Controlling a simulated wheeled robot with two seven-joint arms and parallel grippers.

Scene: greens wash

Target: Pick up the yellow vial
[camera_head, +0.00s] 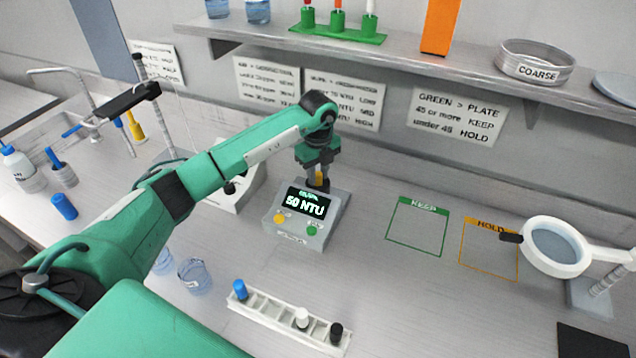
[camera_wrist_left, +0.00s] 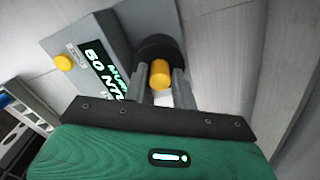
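The yellow vial (camera_head: 319,179) stands in the dark round well of the grey turbidity meter (camera_head: 302,232), whose display reads 50 NTU. Only its yellow cap shows; its body is hidden in the well. My left gripper (camera_head: 318,178) reaches down over the well from above. In the left wrist view the yellow cap (camera_wrist_left: 160,74) sits between the two grey fingers (camera_wrist_left: 163,84), which lie close against both its sides and look shut on it. My right gripper is not in view.
A white rack (camera_head: 270,314) with blue-, white- and black-capped vials lies in front, near clear beakers (camera_head: 193,276). The green KEEP square (camera_head: 416,250) and orange HOLD square (camera_head: 490,272) are empty. A magnifier (camera_head: 556,247) stands right. A shelf (camera_head: 400,57) runs along the back wall.

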